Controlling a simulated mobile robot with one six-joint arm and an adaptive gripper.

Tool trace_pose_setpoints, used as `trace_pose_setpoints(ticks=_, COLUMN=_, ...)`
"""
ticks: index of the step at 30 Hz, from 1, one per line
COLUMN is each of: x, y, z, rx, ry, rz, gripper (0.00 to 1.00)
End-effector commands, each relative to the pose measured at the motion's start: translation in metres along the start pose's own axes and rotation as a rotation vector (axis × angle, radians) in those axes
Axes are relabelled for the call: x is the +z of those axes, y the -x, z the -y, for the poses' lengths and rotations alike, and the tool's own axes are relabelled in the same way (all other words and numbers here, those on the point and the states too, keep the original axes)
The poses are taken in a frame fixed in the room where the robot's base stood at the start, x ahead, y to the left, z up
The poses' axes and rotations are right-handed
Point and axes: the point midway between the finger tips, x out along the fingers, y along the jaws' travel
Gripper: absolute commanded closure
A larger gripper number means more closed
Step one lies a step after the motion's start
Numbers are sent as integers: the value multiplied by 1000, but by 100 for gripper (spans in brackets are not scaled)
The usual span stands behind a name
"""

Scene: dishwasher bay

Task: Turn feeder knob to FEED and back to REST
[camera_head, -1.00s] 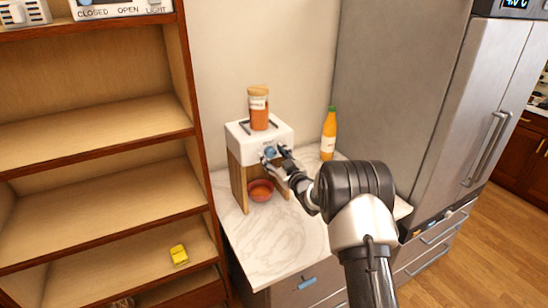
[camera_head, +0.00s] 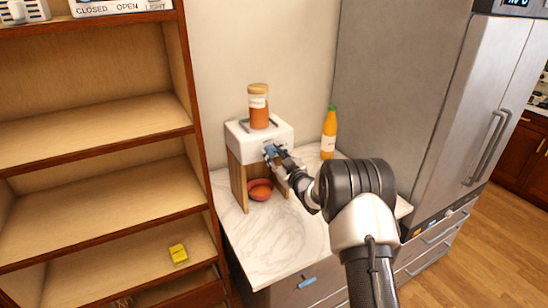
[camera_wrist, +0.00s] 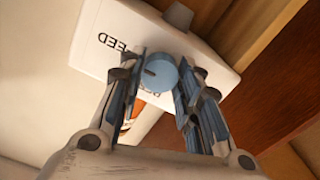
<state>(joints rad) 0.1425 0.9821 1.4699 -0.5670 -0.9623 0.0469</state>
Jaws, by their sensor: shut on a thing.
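The feeder (camera_head: 243,146) is a white box on wooden side panels, standing on the marble counter against the wall. Its round blue knob (camera_wrist: 155,75) is on the front face, with a dark pointer mark. The word FEED shows upside down on the white face in the wrist view; a second label is mostly hidden by the knob and a finger. My gripper (camera_head: 272,153) is at the front of the feeder, shut on the knob with one finger on each side (camera_wrist: 162,75). In the head view the fingers cover most of the knob.
A jar with orange contents (camera_head: 258,107) stands on the feeder. A reddish bowl (camera_head: 260,190) sits beneath it. An orange bottle (camera_head: 329,132) stands to the right, near the fridge (camera_head: 400,90). Wooden shelves (camera_head: 100,188) with a yellow block (camera_head: 178,254) are at left. The front counter is clear.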

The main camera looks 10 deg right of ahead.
Motion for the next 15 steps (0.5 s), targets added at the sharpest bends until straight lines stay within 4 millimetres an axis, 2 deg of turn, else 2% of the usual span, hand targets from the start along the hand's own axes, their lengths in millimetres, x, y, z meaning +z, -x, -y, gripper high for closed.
trace_pose_setpoints(ticks=8, x=4, y=0, z=1, rx=2, ry=171, rz=-5, gripper=92)
trace_pose_setpoints(ticks=15, x=6, y=0, z=1, rx=2, ry=393, rz=-4, gripper=92)
